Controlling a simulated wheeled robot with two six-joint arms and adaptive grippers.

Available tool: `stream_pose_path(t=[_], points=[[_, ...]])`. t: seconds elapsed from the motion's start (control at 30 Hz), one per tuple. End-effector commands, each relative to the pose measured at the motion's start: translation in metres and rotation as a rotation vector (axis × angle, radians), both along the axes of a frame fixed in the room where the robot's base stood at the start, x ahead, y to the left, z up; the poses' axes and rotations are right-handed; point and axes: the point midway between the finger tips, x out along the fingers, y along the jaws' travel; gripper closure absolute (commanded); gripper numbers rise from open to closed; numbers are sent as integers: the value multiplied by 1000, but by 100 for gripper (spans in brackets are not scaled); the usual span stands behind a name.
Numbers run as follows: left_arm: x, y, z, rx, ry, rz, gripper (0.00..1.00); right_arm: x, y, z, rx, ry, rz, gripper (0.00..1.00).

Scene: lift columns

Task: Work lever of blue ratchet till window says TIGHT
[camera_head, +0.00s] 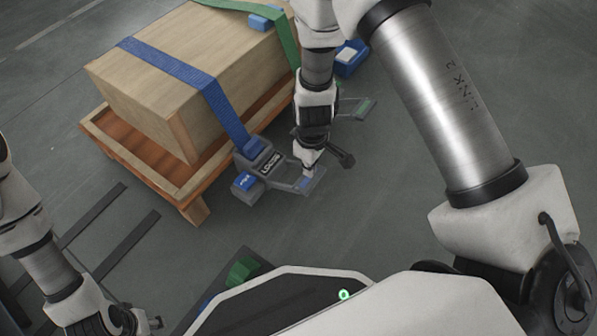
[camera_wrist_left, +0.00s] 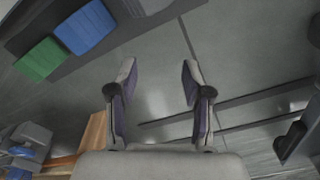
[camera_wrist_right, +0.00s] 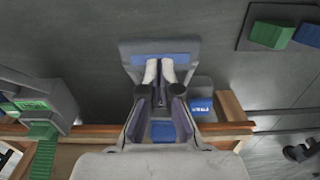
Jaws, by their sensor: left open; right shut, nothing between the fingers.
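The blue ratchet (camera_head: 256,185) sits at the near end of the blue strap (camera_head: 205,85), beside the crate's pallet. Its window (camera_head: 269,163) appears to read LOOSE. Its grey lever (camera_head: 311,185) with a blue pad points right, low over the floor. In the right wrist view the lever (camera_wrist_right: 190,48) lies beyond my fingertips. My right gripper (camera_head: 309,168) is shut and empty, with its tips at the lever's pad; I cannot tell whether they touch. My left gripper (camera_wrist_left: 155,72) is open and empty over the floor, away from the ratchet.
A wooden crate (camera_head: 170,90) stands on an orange-brown pallet (camera_head: 135,155). A green strap (camera_head: 285,35) crosses its far end, with a green-padded lever (camera_head: 365,108) to the right. A dark board with green and blue blocks (camera_wrist_left: 85,28) lies near me. Floor between is clear.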

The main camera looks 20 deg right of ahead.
Motion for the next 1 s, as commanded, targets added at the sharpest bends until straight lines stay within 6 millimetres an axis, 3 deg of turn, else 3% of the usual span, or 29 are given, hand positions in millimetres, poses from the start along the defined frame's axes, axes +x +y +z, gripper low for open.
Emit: stream_pose_path(t=[0.37,0.7,1.0], points=[[-1,0,0,-1,4,2,50,0,0,0,0,0,0,100],[-18,-1,4,-9,50,24,50,0,0,0,0,0,0,100],[-14,-1,-13,-7,38,19,50,0,0,-18,0,0,0,100]])
